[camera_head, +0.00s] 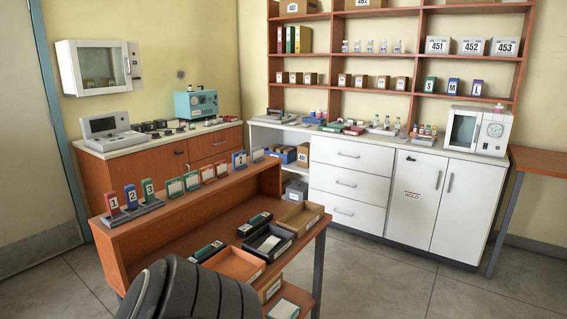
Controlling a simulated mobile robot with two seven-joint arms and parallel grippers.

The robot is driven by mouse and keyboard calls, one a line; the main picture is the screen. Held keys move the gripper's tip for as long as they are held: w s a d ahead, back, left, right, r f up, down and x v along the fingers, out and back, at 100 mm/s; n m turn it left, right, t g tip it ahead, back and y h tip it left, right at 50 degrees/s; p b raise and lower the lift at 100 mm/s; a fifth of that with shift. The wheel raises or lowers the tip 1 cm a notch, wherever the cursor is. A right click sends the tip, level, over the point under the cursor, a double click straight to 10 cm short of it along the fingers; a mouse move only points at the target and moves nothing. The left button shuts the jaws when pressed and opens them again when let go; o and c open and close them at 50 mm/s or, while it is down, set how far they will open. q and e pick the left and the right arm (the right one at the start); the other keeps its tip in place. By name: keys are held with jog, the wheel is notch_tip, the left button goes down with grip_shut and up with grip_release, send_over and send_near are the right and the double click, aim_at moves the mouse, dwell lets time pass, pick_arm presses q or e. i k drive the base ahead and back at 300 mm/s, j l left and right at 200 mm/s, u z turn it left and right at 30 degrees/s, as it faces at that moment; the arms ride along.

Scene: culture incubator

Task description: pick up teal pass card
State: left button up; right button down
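Several upright cards stand in a row along the top ledge of the wooden desk (165,238). A teal-green card numbered 3 (148,191) stands at the left beside a blue 2 card (131,197) and a red 1 card (113,203). Two more cards with green-teal frames, one (174,188) and another (192,181), stand further right with pale faces. I cannot tell which of these is the pass card. Neither of my grippers is in view.
A dark chair back (205,292) stands before the desk. The desk holds a tan tray (301,231), a black tray (285,246) and an orange tray (236,264). White cabinets (347,183) and a wooden counter (150,190) line the walls. Floor (390,285) at right is clear.

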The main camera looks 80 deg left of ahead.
aim_at(190, 180)
jog(key=i+j, duration=0.2)
jog(key=i, duration=0.25)
jog(key=i+j+u, duration=0.15)
jog(key=i, duration=0.3)
jog(key=i+u, duration=0.1)
jog(key=u, duration=3.1)
